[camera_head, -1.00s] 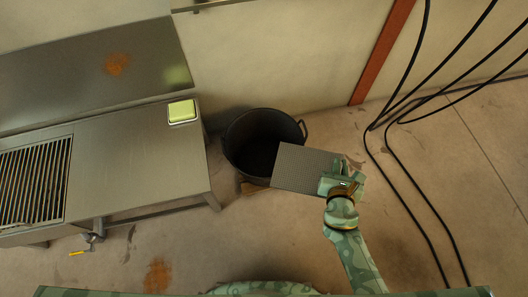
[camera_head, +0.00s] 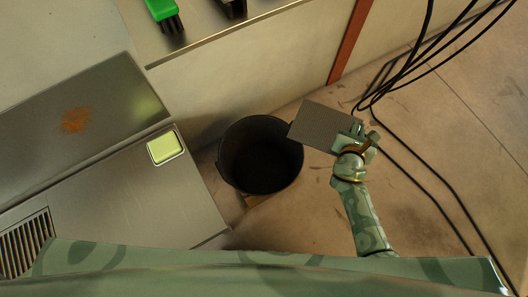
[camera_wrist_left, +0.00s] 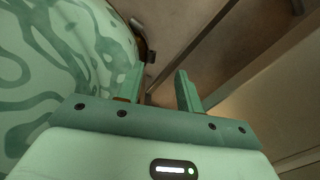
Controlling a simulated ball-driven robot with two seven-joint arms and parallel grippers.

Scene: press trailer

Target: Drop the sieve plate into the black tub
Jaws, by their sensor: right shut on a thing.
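The sieve plate (camera_head: 322,124) is a flat grey rectangular sheet with a fine pattern. My right gripper (camera_head: 352,132) is shut on its right end and holds it out to the left. The black tub (camera_head: 238,168) is a round, open container on the floor, left of the plate; its inside looks dark and empty. In the head view the plate's left corner reaches the tub's right rim; I cannot tell its height above it. My left gripper (camera_wrist_left: 162,90) shows only in the left wrist view, its two fingers apart with nothing between them.
A steel bench (camera_head: 130,205) with a yellow-green block (camera_head: 166,147) in a small tray stands left of the tub. A shelf with a green brush (camera_head: 165,14) is at the top. Black cables (camera_head: 400,75) hang and lie at the right.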

